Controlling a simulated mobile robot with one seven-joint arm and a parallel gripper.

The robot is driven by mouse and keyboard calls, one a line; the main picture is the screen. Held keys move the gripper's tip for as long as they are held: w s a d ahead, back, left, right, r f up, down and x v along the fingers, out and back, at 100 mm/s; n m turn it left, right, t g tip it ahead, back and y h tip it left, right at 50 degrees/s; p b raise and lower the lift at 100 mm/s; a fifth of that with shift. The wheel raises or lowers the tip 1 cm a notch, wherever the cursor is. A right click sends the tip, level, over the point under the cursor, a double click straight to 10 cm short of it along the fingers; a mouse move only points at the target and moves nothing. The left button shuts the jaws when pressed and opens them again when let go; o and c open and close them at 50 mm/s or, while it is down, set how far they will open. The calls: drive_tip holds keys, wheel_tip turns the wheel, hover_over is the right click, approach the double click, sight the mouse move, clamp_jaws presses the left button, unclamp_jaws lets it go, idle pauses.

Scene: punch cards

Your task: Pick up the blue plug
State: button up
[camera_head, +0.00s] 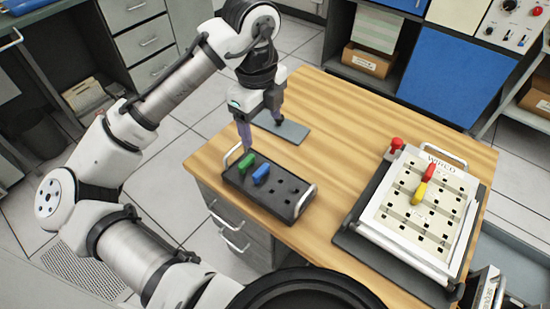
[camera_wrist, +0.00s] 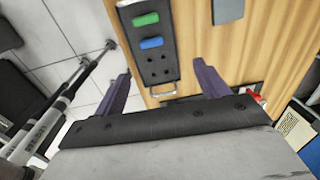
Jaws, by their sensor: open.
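The blue plug (camera_head: 261,173) lies in the black tray (camera_head: 258,199) on the wooden table, beside the green plug (camera_head: 246,162). In the wrist view the blue plug (camera_wrist: 151,43) is just below the green plug (camera_wrist: 145,19), with bare sockets further down the tray. My gripper (camera_head: 260,134) is above the table at the tray's far side, pointing down. In the wrist view its two purple fingers (camera_wrist: 165,90) are spread wide with nothing between them. The gripper is apart from the blue plug.
A white punch-card board (camera_head: 392,226) with a red and a yellow plug stands at the right of the table. A red knob (camera_head: 396,144) is at its upper left. A flat grey plate (camera_head: 287,127) lies behind the tray. The table between tray and board is clear.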

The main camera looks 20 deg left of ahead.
hover_over(261, 170)
drive_tip(key=shift+g, duration=0.3)
wheel_tip(261, 170, down, 8)
drive_tip(key=shift+a+f, duration=0.1)
drive_tip(key=shift+f, duration=0.1)
drive_tip(key=shift+f+p, duration=1)
drive_tip(key=shift+f, duration=1.9)
drive_tip(key=shift+c, duration=0.3)
drive_tip(key=c, duration=0.9)
drive_tip(key=shift+r, duration=0.1)
